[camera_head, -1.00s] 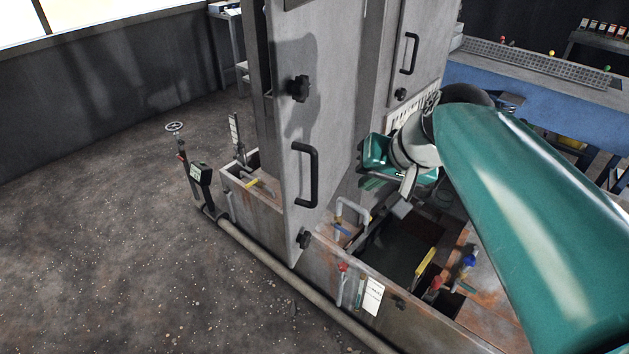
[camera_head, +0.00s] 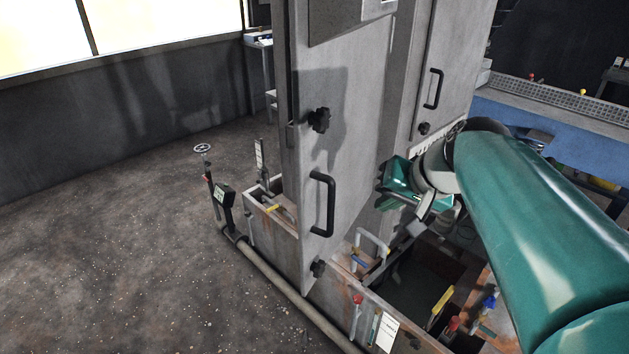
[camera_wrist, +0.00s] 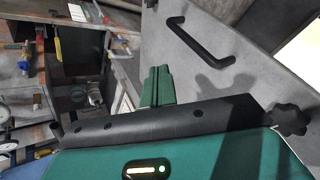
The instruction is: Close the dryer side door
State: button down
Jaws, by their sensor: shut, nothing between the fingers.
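The dryer side door is a tall grey panel (camera_head: 350,150) that stands open in the head view. It has a black bar handle (camera_head: 322,204) with black knobs above and below it. The grey panel (camera_wrist: 255,75), its handle (camera_wrist: 200,40) and a knob (camera_wrist: 290,118) also show in the wrist view. My gripper (camera_head: 405,195) is just right of the door in the head view, above the tank, partly hidden. In the wrist view its green fingers (camera_wrist: 156,86) are together and empty, below the handle in the picture. Whether they touch the panel is unclear.
A rusty open tank (camera_head: 420,285) with pipes and coloured valve handles lies below the door and gripper. A pipe (camera_head: 290,290) runs along its left side. A post with a handwheel (camera_head: 203,149) stands at left. The floor further left is clear.

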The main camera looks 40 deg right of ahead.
jog(key=w+a+f, duration=0.1)
jog(key=w+f, duration=0.5)
jog(key=w, duration=0.2)
jog(key=shift+a+f, duration=0.15)
jog(key=shift+f, duration=0.25)
jog(key=shift+w, duration=0.2)
